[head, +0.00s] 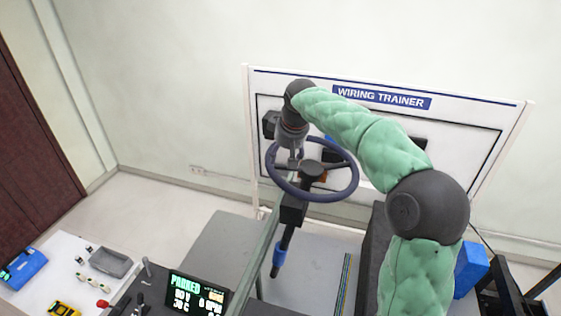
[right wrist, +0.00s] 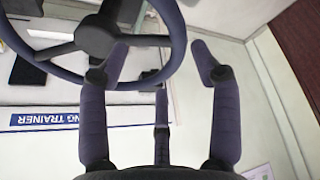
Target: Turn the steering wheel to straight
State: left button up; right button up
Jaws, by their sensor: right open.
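The dark blue steering wheel (head: 312,199) stands on a column in front of the wiring trainer board, its dark hub (head: 312,170) in the middle. My right gripper (head: 292,160) reaches down from above to the wheel's upper left rim and hides part of it. In the right wrist view the wheel (right wrist: 172,62) fills the upper left, with dark spokes meeting at its hub. There my right gripper (right wrist: 160,60) is open. The rim runs between its spread fingers, one overlapping the wheel's inside and one outside the rim. I cannot tell whether they touch it. My left gripper is not in view.
The wiring trainer board (head: 470,118) stands behind the wheel. A lit display (head: 197,295) reads "PARKED". A white table (head: 45,283) at lower left holds a grey tray (head: 111,262) and a blue device (head: 24,268). A blue block (head: 470,268) lies right of my arm.

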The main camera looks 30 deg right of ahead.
aim_at(280, 173)
jog(key=shift+s+a+f, duration=0.1)
jog(key=shift+s+a, duration=0.15)
jog(key=shift+s+a+f, duration=0.2)
jog(key=shift+f, duration=0.1)
jog(key=x, duration=0.2)
jog(key=p+x, duration=0.1)
jog(key=x, duration=0.2)
jog(key=p+x, duration=0.1)
jog(key=x, duration=0.1)
jog(key=shift+w+d+f, duration=0.2)
jog(key=shift+w+d, duration=0.1)
jog(key=shift+w, duration=0.15)
jog(key=shift+a+f, duration=0.1)
jog(key=shift+f, duration=0.5)
jog(key=shift+w+f, duration=0.3)
jog(key=shift+f, duration=0.1)
jog(key=shift+s+r, duration=0.1)
grip_shut()
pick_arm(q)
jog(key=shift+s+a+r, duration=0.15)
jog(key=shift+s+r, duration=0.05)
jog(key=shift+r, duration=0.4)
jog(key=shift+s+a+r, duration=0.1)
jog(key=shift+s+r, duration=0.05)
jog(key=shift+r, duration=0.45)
